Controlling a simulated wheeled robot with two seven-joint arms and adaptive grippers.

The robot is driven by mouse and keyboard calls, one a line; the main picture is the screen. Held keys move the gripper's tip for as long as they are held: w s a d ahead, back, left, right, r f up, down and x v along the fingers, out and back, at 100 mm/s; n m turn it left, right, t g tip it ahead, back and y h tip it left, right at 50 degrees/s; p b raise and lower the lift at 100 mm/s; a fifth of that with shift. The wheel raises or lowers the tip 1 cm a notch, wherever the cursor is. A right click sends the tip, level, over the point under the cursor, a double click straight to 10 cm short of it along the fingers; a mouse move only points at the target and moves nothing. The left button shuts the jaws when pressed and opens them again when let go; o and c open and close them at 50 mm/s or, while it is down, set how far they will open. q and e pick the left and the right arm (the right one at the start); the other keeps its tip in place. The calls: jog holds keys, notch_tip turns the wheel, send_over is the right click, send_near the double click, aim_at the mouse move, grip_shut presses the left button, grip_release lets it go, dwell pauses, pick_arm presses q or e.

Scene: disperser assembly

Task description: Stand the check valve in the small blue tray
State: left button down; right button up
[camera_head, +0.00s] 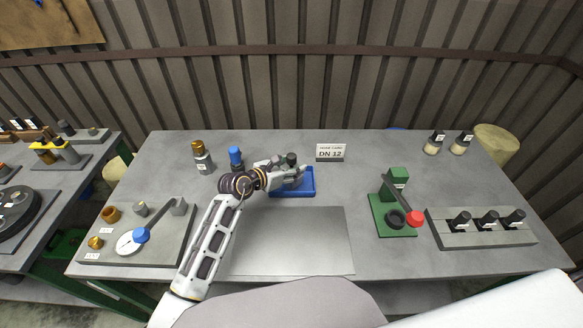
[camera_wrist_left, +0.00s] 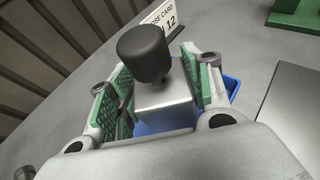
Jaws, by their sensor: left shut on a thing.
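The check valve (camera_wrist_left: 146,55) has a dark rounded top on a shiny metal body. In the wrist view it is between the green-padded fingers of my left gripper (camera_wrist_left: 160,95), which is shut on it. In the head view its dark top (camera_head: 291,158) shows at my left gripper (camera_head: 290,172), over the small blue tray (camera_head: 295,194) near the table's middle. The blue tray (camera_wrist_left: 232,86) also shows behind and below the fingers in the wrist view. The valve's lower end is hidden, so I cannot tell whether it touches the tray floor. My right gripper is not in view.
A "DN 12" card (camera_head: 330,153) stands just behind the tray. A brass-topped fitting (camera_head: 202,158) and a blue-topped one (camera_head: 236,157) stand to the left. A green press (camera_head: 396,205) and a grey rack (camera_head: 480,228) are at right. The metal plate (camera_head: 295,240) in front is clear.

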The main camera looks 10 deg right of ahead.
pick_arm(q)
jog(key=c, duration=0.6)
grip_release()
jog(key=shift+f, duration=0.1)
jog(key=shift+c, duration=0.2)
jog(key=v, duration=1.2)
dwell(0.5)
jog(key=shift+a, duration=0.1)
